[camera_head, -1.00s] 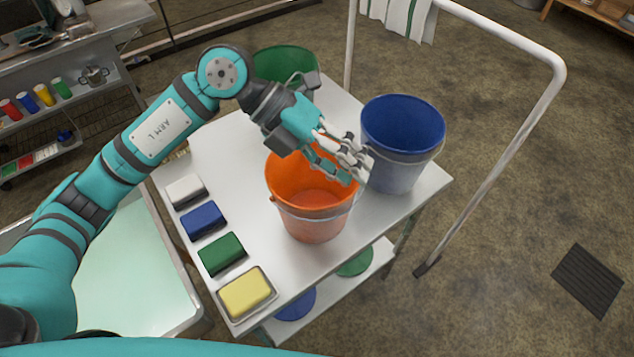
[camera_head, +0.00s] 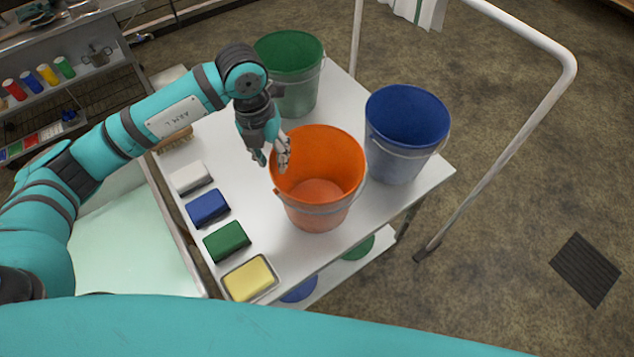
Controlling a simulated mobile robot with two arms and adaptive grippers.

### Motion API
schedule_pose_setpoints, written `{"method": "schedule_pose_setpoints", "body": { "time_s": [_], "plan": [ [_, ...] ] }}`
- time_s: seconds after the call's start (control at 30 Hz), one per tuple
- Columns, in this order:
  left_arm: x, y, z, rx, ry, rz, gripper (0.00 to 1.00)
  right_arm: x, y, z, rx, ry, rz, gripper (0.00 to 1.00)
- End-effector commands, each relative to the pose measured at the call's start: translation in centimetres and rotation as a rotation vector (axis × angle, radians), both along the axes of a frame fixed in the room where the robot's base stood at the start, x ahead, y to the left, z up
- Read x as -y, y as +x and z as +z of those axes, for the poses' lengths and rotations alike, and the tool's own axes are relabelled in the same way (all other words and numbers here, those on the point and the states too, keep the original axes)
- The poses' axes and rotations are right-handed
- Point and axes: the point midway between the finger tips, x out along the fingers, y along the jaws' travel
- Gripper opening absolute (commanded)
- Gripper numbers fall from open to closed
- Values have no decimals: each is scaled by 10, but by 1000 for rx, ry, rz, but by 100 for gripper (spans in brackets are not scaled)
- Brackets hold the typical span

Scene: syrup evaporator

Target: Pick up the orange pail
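The orange pail (camera_head: 318,203) stands upright on the white cart top, its wire handle lowered around the front. My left gripper (camera_head: 272,165) points down at the pail's back left rim. Its fingers are spread apart, with nothing visibly pinched between them. One finger shows left of the rim and the other overlaps the rim and opening in the picture; I cannot tell whether they touch it. My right gripper is out of view.
A blue pail (camera_head: 395,160) stands close on the right and a green pail (camera_head: 298,95) behind. White, blue, green and yellow blocks (camera_head: 249,279) line the cart's left edge. A white rail (camera_head: 500,182) rises at right.

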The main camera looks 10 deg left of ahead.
Motion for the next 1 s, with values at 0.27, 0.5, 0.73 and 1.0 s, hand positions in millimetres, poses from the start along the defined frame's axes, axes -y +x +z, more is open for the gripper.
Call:
{"method": "schedule_pose_setpoints", "body": {
  "time_s": [0.27, 0.5, 0.73, 1.0],
  "plan": [
    [3, 0, -20, -4, 0, -1, 30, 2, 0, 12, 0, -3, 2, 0],
    [7, 3, -54, -3, -1, 0, 30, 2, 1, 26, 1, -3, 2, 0],
    [8, 3, -62, 1, -1, -2, 30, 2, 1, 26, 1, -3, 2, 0],
    [8, 3, -62, 1, -1, -2, 5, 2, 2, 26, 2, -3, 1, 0]
  ]
}}
